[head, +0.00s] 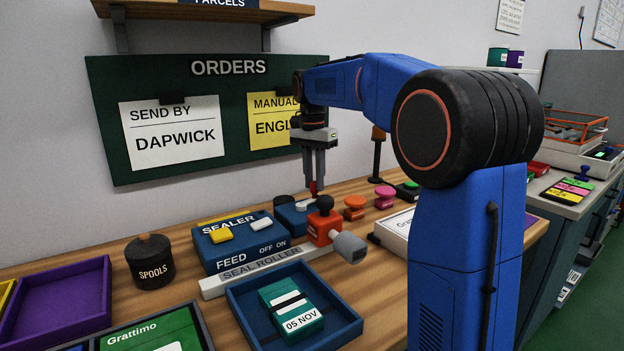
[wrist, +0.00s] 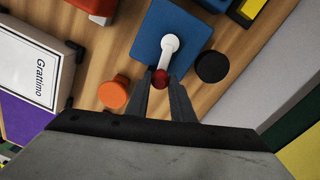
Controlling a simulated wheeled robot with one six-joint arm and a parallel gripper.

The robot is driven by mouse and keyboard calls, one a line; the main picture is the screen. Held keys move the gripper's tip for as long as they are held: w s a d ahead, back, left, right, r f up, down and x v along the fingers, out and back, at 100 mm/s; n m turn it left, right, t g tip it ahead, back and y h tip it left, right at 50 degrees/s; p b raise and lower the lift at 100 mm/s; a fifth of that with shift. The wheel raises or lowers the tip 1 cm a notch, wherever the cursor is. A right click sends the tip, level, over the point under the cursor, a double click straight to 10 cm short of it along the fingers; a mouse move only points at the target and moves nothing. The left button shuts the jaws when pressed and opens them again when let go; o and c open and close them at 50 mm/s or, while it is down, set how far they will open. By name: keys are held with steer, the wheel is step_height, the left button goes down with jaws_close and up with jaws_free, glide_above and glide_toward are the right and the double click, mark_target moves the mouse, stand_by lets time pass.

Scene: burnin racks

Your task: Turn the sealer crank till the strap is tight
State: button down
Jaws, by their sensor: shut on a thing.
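The crank is a white arm (wrist: 170,43) with a red knob (wrist: 160,77), on a blue block that also shows in the head view (head: 290,220). My gripper (head: 314,188) points straight down above this block's right side. In the wrist view its two fingers (wrist: 161,88) close around the red knob. The blue sealer box (head: 235,243), marked FEED and OFF ON, stands left of the block. In a blue tray (head: 248,310) in front lies a green parcel (head: 282,293) with a dark band and a 05 NOV label. I cannot tell how tight any strap is.
An orange-red unit (head: 319,236) with a black knob and grey cylinder stands close in front of my gripper. A grey seal roller bar (head: 218,285) lies before the sealer. Orange (head: 354,208) and pink (head: 385,196) stamps stand right. A black spools pot (head: 150,263) stands left.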

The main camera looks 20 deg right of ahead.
steer(key=shift+s+m, duration=0.15)
steer(key=shift+m, duration=0.15)
stand_by(0.4)
steer(key=c, duration=1.5)
jaws_free()
steer(key=shift+c, duration=0.2)
steer(key=shift+r, duration=0.1)
step_height(320, 180, up, 7)
steer(key=shift+f, duration=0.1)
steer(key=shift+r, duration=0.25)
